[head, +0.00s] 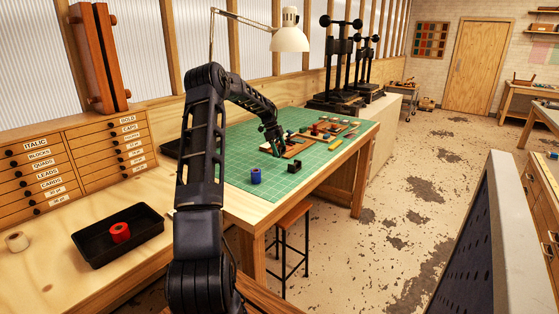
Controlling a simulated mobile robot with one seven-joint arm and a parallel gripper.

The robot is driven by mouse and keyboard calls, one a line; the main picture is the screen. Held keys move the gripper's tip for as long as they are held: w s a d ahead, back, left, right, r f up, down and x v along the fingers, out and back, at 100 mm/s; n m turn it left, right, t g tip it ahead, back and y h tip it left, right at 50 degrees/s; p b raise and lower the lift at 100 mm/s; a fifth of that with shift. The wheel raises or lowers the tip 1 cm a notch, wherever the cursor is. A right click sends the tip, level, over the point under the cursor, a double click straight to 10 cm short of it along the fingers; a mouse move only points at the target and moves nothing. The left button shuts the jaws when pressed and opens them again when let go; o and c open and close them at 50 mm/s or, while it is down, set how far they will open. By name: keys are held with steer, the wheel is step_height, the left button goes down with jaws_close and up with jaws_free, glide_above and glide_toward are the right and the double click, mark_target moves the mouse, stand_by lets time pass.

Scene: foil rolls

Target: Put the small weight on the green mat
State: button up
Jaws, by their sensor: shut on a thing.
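The green mat (235,165) with a pale grid covers most of the bench top. My gripper (277,148) is low over the mat's middle, beside a wooden board (296,150). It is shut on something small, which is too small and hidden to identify. A small black block-like thing (294,166) stands on the mat to the right of and nearer than my gripper. I cannot tell whether it is a weight. No other thing is clearly the small weight.
A blue roll (256,176) stands on the mat's near part. Several small tools and coloured pieces lie farther along it. A lamp (289,33) overhangs the bench. A stool (294,216) stands below.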

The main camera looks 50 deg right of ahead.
mark_target(279, 166)
steer(key=shift+f, duration=2.9)
steer(key=shift+f, duration=0.1)
steer(key=o, duration=1.6)
steer(key=shift+c, duration=0.2)
